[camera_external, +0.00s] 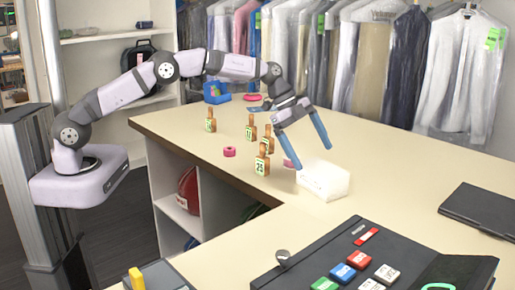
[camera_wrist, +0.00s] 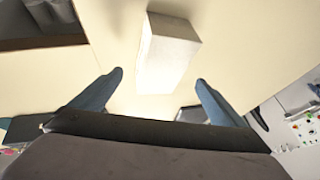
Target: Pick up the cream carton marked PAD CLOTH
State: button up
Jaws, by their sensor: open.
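A white to cream carton (camera_external: 323,180) lies on the counter, right of the middle in the external view. It also shows in the wrist view (camera_wrist: 167,55), upper middle, as a plain oblong box. No marking can be read on it in either view. My gripper (camera_external: 308,151) is above the counter, just behind and above the carton, with its blue fingers spread wide and pointing down. In the wrist view my gripper (camera_wrist: 160,77) has one finger to each side of the carton's near end. Nothing is seen between the fingers in contact with them.
Several wooden tags with green number labels, one of them (camera_external: 262,160), stand left of my gripper. Pink rolls, including one (camera_external: 229,152), lie nearby. A dark case with coloured blocks (camera_external: 375,262) sits in front. A black folder (camera_external: 480,208) lies right. The counter around the carton is mostly clear.

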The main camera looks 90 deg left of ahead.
aim_at(319, 167)
jog(key=shift+a+p+x, duration=0.15)
jog(key=shift+p+x, duration=0.9)
jog(key=shift+x, duration=0.55)
jog(key=shift+a+p+x, duration=0.15)
jog(key=shift+p+x, duration=0.85)
jog(key=shift+x, duration=0.6)
jog(key=shift+s+f, duration=0.1)
jog(key=shift+s, duration=0.05)
jog(key=c, duration=1.3)
